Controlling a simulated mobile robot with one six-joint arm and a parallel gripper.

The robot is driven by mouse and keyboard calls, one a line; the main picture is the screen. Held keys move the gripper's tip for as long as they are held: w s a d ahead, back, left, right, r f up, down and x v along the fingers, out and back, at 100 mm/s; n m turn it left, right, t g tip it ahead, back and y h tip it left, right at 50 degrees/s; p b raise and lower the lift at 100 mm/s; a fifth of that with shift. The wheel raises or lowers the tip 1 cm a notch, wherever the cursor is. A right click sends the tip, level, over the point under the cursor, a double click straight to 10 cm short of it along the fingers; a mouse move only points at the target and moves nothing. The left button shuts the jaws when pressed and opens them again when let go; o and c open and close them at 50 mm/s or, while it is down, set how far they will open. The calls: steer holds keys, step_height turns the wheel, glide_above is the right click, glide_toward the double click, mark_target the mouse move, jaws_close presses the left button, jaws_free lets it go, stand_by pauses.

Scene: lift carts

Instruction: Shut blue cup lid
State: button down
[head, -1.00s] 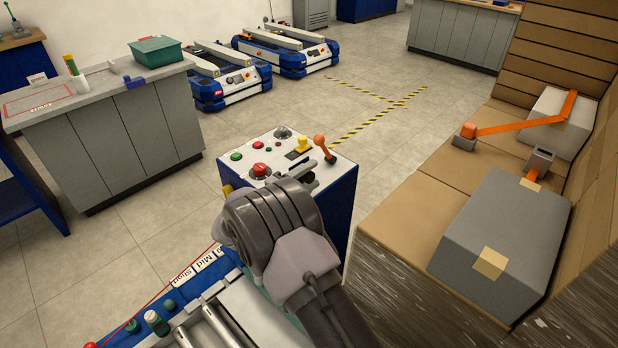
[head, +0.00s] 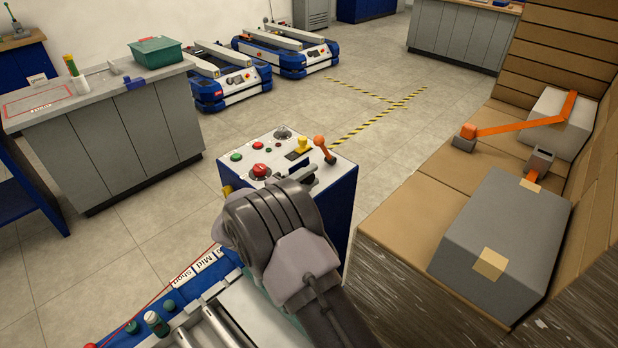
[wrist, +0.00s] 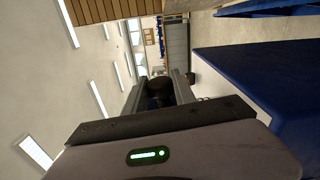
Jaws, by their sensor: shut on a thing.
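No blue cup or lid can be made out clearly in either view. In the wrist view, my gripper (wrist: 160,88) is shut on a small dark round thing (wrist: 160,84), with a bit of blue below it. The held thing is too small and dark to name. In the head view, my wrist covers most of the gripper at the near side of the control box (head: 335,205).
The box top carries a red button (head: 260,170), a yellow part (head: 301,145) and an orange-knobbed lever (head: 323,148) beside my arm. A roller conveyor (head: 215,322) lies at front left. A grey carton (head: 500,240) stands at right.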

mark_target(294, 169)
stand_by(0.8)
steer(key=n, duration=0.1)
steer(key=n+p, duration=0.1)
steer(key=a+n, duration=0.1)
steer(key=shift+w+r, duration=0.3)
steer(key=shift+w, duration=0.1)
steer(key=n, duration=0.1)
steer(key=w+a+n, duration=0.1)
steer(key=n, duration=0.1)
steer(key=n+p, duration=0.1)
steer(key=n, duration=0.1)
steer(key=shift+w+a, duration=0.35)
steer(key=shift+w, duration=0.05)
steer(key=n, duration=0.1)
steer(key=w+a+n, duration=0.1)
steer(key=n, duration=0.2)
steer(key=shift+w+a+f+n, duration=0.15)
steer(key=shift+f+n, duration=0.25)
steer(key=shift+w+a+f+n+b, duration=0.2)
steer(key=shift+f+n, duration=0.05)
steer(key=shift+n, duration=0.65)
steer(key=shift+w+a+f+n+b, duration=0.15)
steer(key=shift+w+a+f+n, duration=0.1)
steer(key=shift+n, duration=0.65)
steer(key=shift+f, duration=0.1)
steer(key=c, duration=1)
jaws_free()
